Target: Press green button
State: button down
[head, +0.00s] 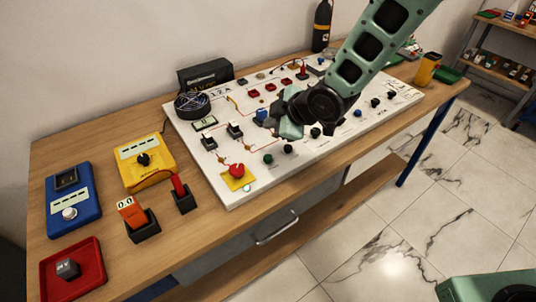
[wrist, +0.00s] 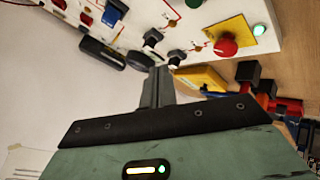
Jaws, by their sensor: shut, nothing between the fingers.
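A dark green round button (head: 268,159) sits on the front part of the white panel (head: 222,183), right of the red mushroom button. A green cap also shows at the top edge of the wrist view (wrist: 194,4), partly cut off. A small glowing green light (head: 247,188) is at the panel's front left corner; it also shows in the wrist view (wrist: 259,30). My gripper (head: 279,107) is above the middle of the panel, apart from the green button. In the wrist view its fingers (wrist: 157,85) are shut with nothing between them.
A red mushroom button (head: 236,170) on a yellow plate stands near the green light. Several switches and knobs crowd the panel. A yellow meter (head: 145,160), blue box (head: 74,200), orange device (head: 131,210) and red tray (head: 72,275) are on the left of the bench.

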aim_at(271, 159)
notch_tip(271, 159, down, 9)
jog(key=b, duration=0.6)
jog(key=shift+b, duration=0.3)
dwell(1.9)
jog(key=shift+f+b, duration=0.35)
jog(key=shift+b, duration=0.15)
jog(key=shift+f+b, duration=0.5)
dwell(0.5)
jog(key=shift+r, duration=0.1)
jog(key=shift+r+p, duration=0.6)
jog(key=shift+r, duration=0.25)
jog(key=shift+r, duration=0.1)
